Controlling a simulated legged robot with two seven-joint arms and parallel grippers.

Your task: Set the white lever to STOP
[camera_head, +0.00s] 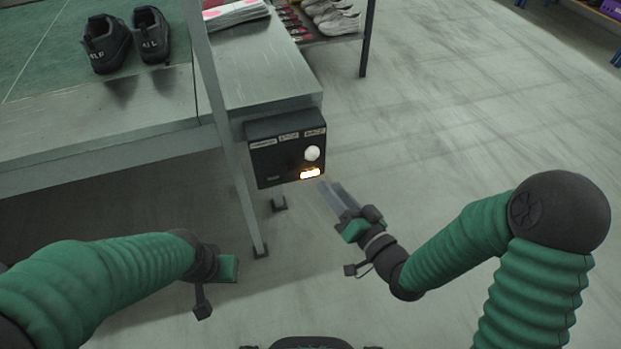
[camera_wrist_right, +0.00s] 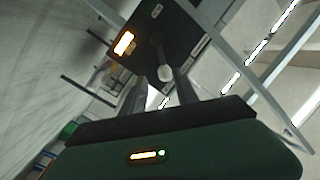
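A black control box (camera_head: 287,160) is mounted at the end of the metal table. Its white lever knob (camera_head: 312,153) sits at the right side of the face, nearest the rightmost of three labels too small to read. My right gripper (camera_head: 331,184) is open just below and right of the box, apart from it. In the right wrist view the knob (camera_wrist_right: 165,73) shows between the two open fingers, seemingly beyond their tips; contact is not visible. My left gripper (camera_head: 226,268) is low at the left, its fingers hidden.
An orange-white lamp (camera_head: 310,173) glows below the knob. Black shoes (camera_head: 107,44) stand on the green mat of the table (camera_head: 95,118). A slanted metal post (camera_head: 226,130) stands left of the box. A shoe rack (camera_head: 332,38) is behind.

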